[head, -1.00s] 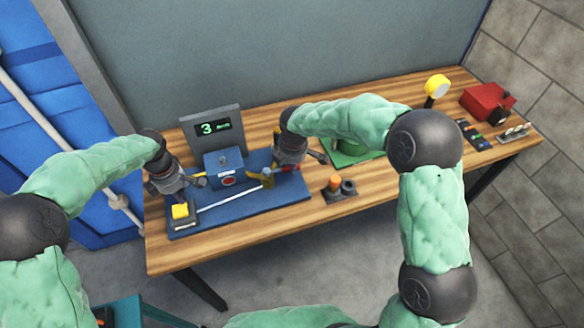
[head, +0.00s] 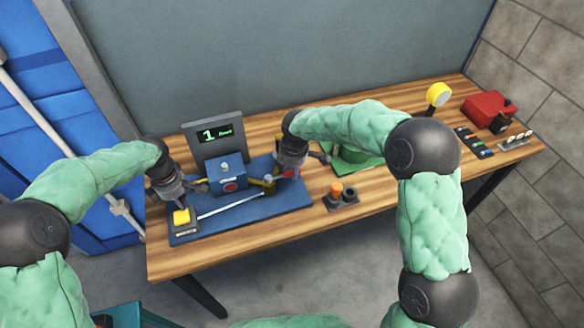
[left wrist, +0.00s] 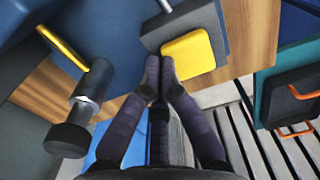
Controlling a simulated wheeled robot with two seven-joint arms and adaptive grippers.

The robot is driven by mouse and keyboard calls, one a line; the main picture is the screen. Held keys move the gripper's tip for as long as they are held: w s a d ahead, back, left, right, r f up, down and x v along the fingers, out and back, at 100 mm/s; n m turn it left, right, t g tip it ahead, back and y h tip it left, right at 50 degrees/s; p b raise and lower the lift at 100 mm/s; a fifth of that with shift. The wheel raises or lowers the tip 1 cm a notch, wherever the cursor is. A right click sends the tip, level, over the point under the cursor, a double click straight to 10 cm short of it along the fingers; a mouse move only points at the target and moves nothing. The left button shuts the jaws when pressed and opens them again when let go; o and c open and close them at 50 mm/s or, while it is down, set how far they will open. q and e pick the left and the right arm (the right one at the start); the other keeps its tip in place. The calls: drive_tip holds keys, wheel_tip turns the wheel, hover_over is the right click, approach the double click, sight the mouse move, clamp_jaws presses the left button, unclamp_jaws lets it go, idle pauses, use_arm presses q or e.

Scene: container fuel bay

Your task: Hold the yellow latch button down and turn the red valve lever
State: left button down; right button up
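The yellow latch button (head: 181,217) sits on a dark block at the near left corner of the blue board (head: 240,212). My left gripper (head: 181,206) points down at it. In the left wrist view its fingertips (left wrist: 160,68) are together, at the edge of the yellow button (left wrist: 188,55), apparently touching it; how far it is pressed is unclear. The red valve lever (head: 290,173) is at the board's right side, beside a brass valve body (head: 269,184). My right gripper (head: 288,170) is at the lever and partly hides it; its fingers are unclear.
A blue box (head: 227,175) and a grey display (head: 214,138) reading 1 stand behind the button. A pale rod (head: 230,206) crosses the board. An orange-topped part (head: 336,190) stands to the right, before a green tray (head: 352,160). The front right tabletop is clear.

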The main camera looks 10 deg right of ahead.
use_arm(q)
drive_tip(key=shift+s+d+f, duration=0.1)
drive_tip(key=shift+s+f, duration=0.15)
drive_tip(key=shift+f, duration=0.15)
use_arm(e)
drive_tip(key=shift+d, duration=0.1)
drive_tip(key=v, duration=1.2)
use_arm(q)
drive_tip(key=shift+r, duration=0.1)
